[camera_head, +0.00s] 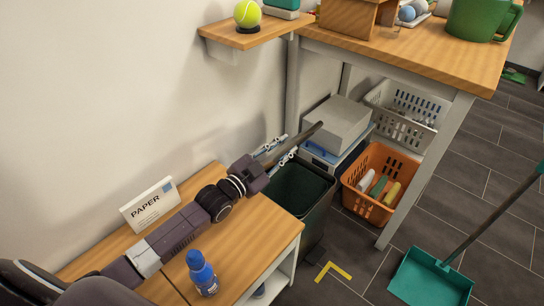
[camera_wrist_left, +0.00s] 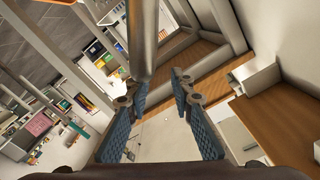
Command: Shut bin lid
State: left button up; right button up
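A dark green bin (camera_head: 320,212) stands on the floor between the wooden bench and the desk. Its top is open and its dark inside shows. A grey bar-like piece (camera_head: 303,138) slants up over the bin's back side; I cannot tell whether it is the lid seen edge-on. My left gripper (camera_head: 279,154) is above the bin's back left part, near the bar's lower end. In the left wrist view, the left gripper's (camera_wrist_left: 160,98) blue-padded fingers are spread with nothing between them, and a grey bar (camera_wrist_left: 142,38) shows beyond them. My right gripper is not in view.
The wooden bench (camera_head: 252,232) holds a PAPER sign (camera_head: 150,205) and a blue bottle (camera_head: 202,275) close to my left arm. A grey box (camera_head: 336,122), an orange basket (camera_head: 371,210) and a white basket (camera_head: 425,104) sit under the desk. A green dustpan (camera_head: 430,280) is at right.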

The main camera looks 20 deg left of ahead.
pick_arm(q)
jog(key=v, duration=0.6)
dwell(0.4)
